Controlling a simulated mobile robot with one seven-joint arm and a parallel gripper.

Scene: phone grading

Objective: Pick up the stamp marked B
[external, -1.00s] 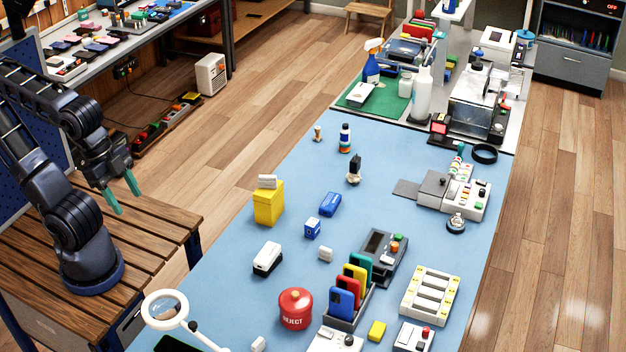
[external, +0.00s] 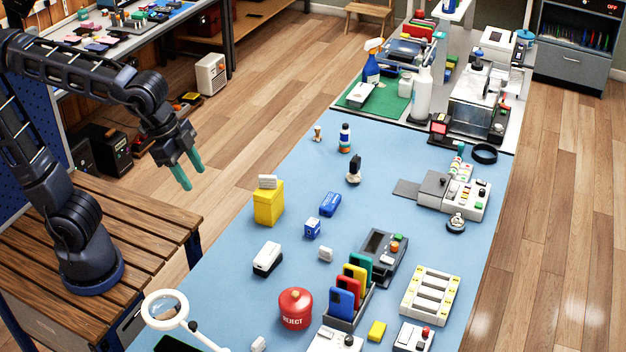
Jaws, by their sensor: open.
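My gripper (external: 195,179) is open and empty, its two green fingers pointing down. It hangs in the air to the left of the blue-topped table, well apart from everything on it. Stamp-like pieces stand on the table: a dark-handled one on a pale base (external: 354,170) near the middle, and a small brown one (external: 318,134) near the far left edge. No letter B is legible on either, so I cannot tell which is the stamp marked B.
A yellow box (external: 268,206) with a pale block on top stands near the left edge. Blue boxes (external: 330,204), a white-and-black block (external: 267,259), a red REJECT pot (external: 295,309) and a ring magnifier (external: 165,309) are nearby. The blue surface (external: 300,175) is clear between them.

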